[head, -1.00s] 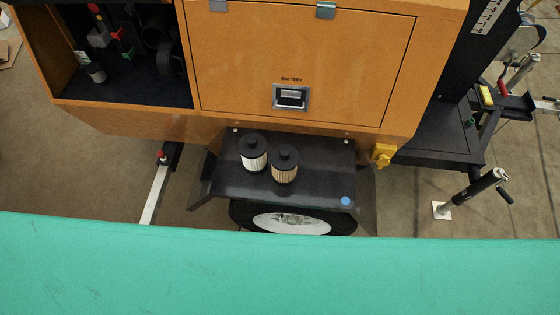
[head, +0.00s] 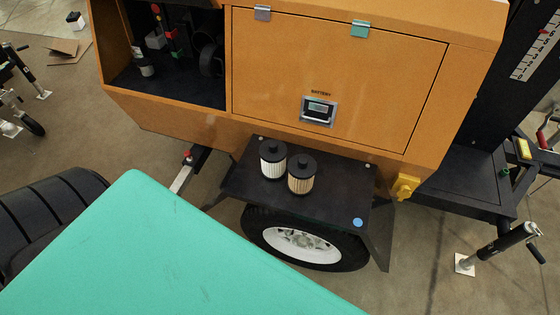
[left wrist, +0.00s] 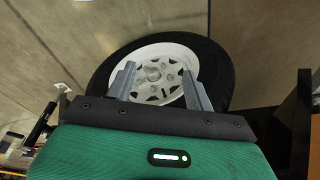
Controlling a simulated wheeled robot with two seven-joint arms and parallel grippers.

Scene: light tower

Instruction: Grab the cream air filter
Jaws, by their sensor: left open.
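The cream air filter (head: 302,174) has tan pleats and a black cap. It stands upright on the black fender (head: 245,188) of the orange machine. A similar filter with whiter pleats (head: 272,160) stands close at its left. My left gripper (left wrist: 158,68) shows only in the left wrist view. Its two grey fingers are spread apart with nothing between them. The wheel (left wrist: 165,75) is behind them in that view. No filter shows in the left wrist view. My right gripper is in neither view.
The orange body with the battery panel (head: 330,70) rises behind the fender. The wheel (head: 300,244) sits below it. A yellow fitting (head: 405,187) is to the right, and a jack stand (head: 500,248) stands farther right. Bare floor (head: 440,270) lies between wheel and jack.

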